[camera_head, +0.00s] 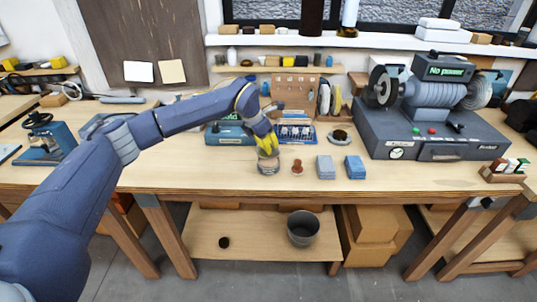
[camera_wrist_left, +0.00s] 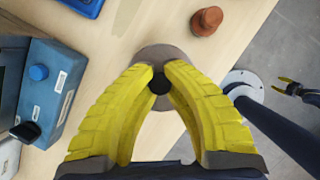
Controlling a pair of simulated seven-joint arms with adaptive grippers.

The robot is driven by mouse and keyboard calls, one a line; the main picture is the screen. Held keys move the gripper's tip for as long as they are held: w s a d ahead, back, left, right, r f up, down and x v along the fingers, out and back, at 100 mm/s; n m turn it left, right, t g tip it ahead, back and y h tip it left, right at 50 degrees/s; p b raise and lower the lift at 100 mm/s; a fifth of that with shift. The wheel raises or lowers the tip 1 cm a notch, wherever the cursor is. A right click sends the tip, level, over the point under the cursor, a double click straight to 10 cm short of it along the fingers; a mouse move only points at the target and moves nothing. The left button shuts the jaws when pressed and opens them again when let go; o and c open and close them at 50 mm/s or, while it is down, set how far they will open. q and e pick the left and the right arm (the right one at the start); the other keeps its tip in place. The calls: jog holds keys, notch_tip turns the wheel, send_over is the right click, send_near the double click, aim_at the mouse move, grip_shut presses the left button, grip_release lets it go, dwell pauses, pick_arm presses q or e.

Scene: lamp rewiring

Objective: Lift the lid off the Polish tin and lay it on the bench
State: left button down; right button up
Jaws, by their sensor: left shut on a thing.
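The Polish tin (camera_head: 268,167) is a small round metal tin near the bench's front edge, below my left gripper. Its round grey lid (camera_wrist_left: 152,55) with a black knob shows in the left wrist view. My left gripper (camera_head: 266,150) points down over the tin, and its yellow fingers (camera_wrist_left: 160,78) are shut on the black knob. Whether the lid rests on the tin or is raised a little, I cannot tell. My right gripper (camera_wrist_left: 294,88) shows small at the right of the left wrist view, away from the bench; its finger opening is too small to judge.
A reddish-brown knobbed piece (camera_head: 297,166) stands just right of the tin, then two blue-grey blocks (camera_head: 325,167) (camera_head: 355,167). A blue box (camera_head: 229,133) and blue tray (camera_head: 297,134) lie behind. A grinder (camera_head: 430,110) stands at right. Bare bench (camera_head: 190,165) lies left of the tin.

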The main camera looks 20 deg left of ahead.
pick_arm(q)
notch_tip(320, 180, up, 14)
jog(key=r, duration=0.1)
send_over(236, 166)
notch_tip(236, 166, down, 3)
jog(key=f, duration=1.3)
jog(key=s+f, duration=0.1)
jog(key=f, duration=0.5)
jog(key=shift+a+f, duration=0.15)
jog(key=shift+a, duration=0.1)
jog(key=shift+f, duration=0.1)
jog(key=c, duration=1.5)
grip_release()
jog(key=shift+f, duration=0.1)
jog(key=v, duration=1.2)
jog(key=shift+d+r, duration=0.1)
jog(key=shift+r, duration=0.15)
